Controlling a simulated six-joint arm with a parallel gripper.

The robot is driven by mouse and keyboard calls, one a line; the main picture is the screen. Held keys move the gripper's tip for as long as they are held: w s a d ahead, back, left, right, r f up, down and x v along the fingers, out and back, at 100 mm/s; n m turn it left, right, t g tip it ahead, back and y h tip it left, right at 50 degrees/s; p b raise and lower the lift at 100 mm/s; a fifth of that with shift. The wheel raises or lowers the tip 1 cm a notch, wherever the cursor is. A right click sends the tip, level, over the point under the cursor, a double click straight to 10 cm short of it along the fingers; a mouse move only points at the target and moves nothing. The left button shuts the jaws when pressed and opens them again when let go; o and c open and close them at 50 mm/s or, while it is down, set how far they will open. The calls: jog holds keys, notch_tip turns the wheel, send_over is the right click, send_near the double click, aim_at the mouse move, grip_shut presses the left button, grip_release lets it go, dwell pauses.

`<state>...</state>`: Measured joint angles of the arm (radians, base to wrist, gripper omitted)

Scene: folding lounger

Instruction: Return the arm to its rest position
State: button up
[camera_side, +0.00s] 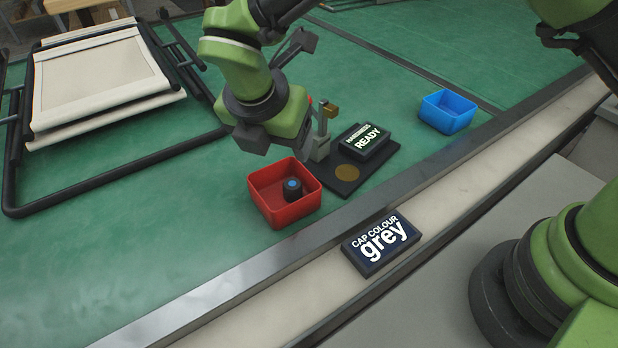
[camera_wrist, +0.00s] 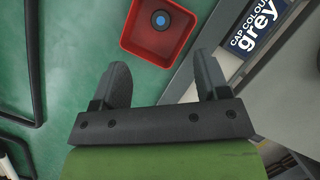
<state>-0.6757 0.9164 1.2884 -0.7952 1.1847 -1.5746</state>
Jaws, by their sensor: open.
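My gripper (camera_wrist: 160,85) is open and empty in the wrist view, its two dark fingers wide apart with nothing between them. In the side view my green arm hangs over the green table, with its end above and behind the red bin; the fingers are hard to make out there. The red bin (camera_side: 265,206) holds a small dark cap with a blue top (camera_side: 293,188). In the wrist view the red bin (camera_wrist: 133,42) lies beyond the fingertips, with the dark cap (camera_wrist: 160,20) inside it. My gripper is apart from both.
A hardness tester (camera_side: 344,181) with a screen reading "READY" (camera_side: 364,142) stands close to the arm's end. A blue bin (camera_side: 447,111) looks empty at the right. A sign reading "CAP COLOUR grey" (camera_side: 381,243) lies at the front. The lounger frame (camera_side: 100,75) occupies the left.

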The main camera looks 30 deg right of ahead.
jog(key=s+d+r+m+y, duration=0.2)
jog(key=s+d+r+m, duration=0.1)
jog(key=d+r+m, duration=0.3)
jog(key=s+d+r+m+y, duration=0.1)
jog(key=s+d+r+m, duration=0.2)
jog(key=d+r+m, duration=0.35)
jog(key=s+d+r+m+t+y, duration=0.1)
jog(key=s+d+r+m+t, duration=0.1)
jog(key=s+m, duration=0.5)
jog(key=s+d+r+m+t+y, duration=0.1)
jog(key=s+d+r+m+t, duration=0.1)
jog(key=s+m, duration=0.5)
jog(key=shift+s+d+r+m+y, duration=0.2)
jog(key=shift+r+m+y, duration=0.3)
jog(key=shift+m, duration=0.95)
jog(key=shift+r, duration=0.1)
